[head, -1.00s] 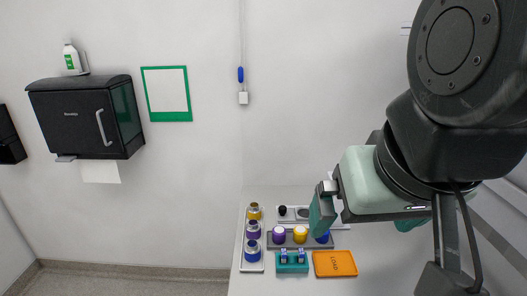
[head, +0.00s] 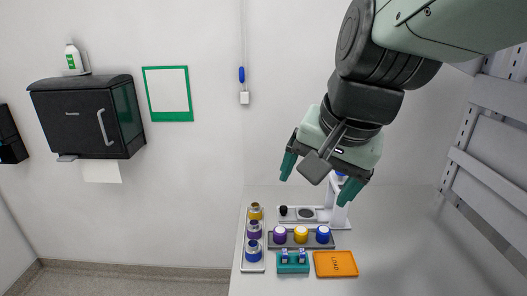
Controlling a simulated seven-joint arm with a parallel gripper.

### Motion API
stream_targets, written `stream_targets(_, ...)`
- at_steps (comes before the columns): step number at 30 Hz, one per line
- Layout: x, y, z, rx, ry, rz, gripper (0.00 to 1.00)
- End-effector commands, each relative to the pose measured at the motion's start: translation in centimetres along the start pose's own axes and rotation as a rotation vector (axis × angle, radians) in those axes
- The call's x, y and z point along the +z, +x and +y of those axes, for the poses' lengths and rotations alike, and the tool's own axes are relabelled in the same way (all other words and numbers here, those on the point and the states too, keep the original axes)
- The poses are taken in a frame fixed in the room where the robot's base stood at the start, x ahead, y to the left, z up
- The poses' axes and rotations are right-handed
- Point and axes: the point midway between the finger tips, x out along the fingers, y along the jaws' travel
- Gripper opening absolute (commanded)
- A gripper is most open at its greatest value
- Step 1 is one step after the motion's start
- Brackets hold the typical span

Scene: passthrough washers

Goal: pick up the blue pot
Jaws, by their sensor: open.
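A blue pot (head: 323,234) with a pale top stands at the right end of a dark grey tray (head: 313,246), beside a yellow pot (head: 301,234) and a purple pot (head: 280,234). Another blue piece (head: 253,250), metallic-looking, stands at the front of a pale tray (head: 261,267) on the left. My gripper (head: 319,180) is open and appears empty, with its two green fingers spread wide. It shows above the dark tray in the picture, apart from the pots.
A white stand (head: 338,212) rises behind the blue pot, partly hidden by my gripper. A teal holder (head: 293,267) and an orange tray (head: 335,264) lie in front. The worktop (head: 400,245) is clear to the right.

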Motion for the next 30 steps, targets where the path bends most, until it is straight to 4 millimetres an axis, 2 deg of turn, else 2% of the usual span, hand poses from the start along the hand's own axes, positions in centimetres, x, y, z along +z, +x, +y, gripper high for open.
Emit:
stream_targets(1, -1.2, 1.8, -1.0, -0.007, 0.085, -0.036, 0.86)
stream_targets(3, -2.9, 4.2, -2.3, -0.019, 0.218, -0.072, 0.86)
stream_targets(5, -4.1, 6.4, -3.3, -0.025, 0.336, -0.104, 0.86)
stream_targets(10, -7.0, 13.9, -5.5, -0.019, 0.673, -0.189, 0.86)
stream_targets(15, -8.6, 22.6, -6.6, 0.022, 1.022, -0.262, 0.86)
stream_targets(18, -8.7, 27.9, -6.7, 0.058, 1.22, -0.293, 0.86)
stream_targets(21, -8.4, 32.4, -6.4, 0.095, 1.386, -0.312, 0.86)
stream_targets(24, -8.0, 35.5, -6.0, 0.125, 1.508, -0.322, 0.86)
stream_targets(30, -7.3, 38.6, -5.7, 0.151, 1.605, -0.327, 0.86)
